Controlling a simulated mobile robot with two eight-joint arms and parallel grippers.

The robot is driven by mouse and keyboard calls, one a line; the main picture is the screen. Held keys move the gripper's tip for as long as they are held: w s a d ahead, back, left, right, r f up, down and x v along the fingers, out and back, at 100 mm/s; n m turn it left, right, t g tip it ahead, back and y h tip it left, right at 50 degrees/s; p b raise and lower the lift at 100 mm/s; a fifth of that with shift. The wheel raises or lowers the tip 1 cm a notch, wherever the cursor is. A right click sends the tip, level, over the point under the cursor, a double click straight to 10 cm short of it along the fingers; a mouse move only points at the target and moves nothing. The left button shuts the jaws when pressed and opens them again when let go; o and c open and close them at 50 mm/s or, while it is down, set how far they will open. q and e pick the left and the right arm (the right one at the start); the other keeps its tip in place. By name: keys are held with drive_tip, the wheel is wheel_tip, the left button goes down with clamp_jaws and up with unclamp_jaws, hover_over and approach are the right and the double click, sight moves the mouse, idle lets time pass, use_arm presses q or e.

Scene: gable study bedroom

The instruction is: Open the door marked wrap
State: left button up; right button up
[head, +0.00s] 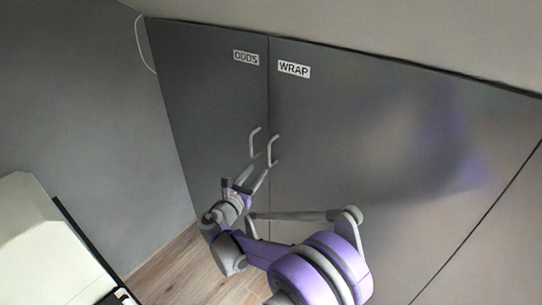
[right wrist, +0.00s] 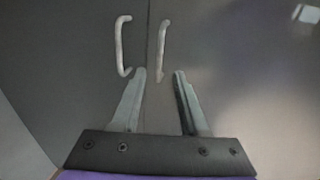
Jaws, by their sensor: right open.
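The door marked WRAP (head: 370,150) is a large dark grey panel right of the centre seam in the head view, and it is shut. Its white label (head: 294,68) is near its top left corner. Its pale bar handle (head: 273,150) stands upright beside the seam. In the right wrist view this handle (right wrist: 162,50) is ahead of the fingers, roughly between their lines. My right gripper (head: 255,176) is open and empty, just below the handles and apart from them. Its two fingers show in the right wrist view (right wrist: 160,73). My left gripper is not in view.
The door marked ODDS (head: 210,110) is shut on the left, its handle (head: 254,142) close beside the WRAP handle. A white-topped piece of furniture (head: 35,240) stands at lower left. Wooden floor (head: 180,270) shows between. A sloped ceiling (head: 400,30) hangs above the doors.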

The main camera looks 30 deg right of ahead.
sight(269, 163)
drive_tip(key=x, duration=1)
clamp_jaws()
idle(1.2)
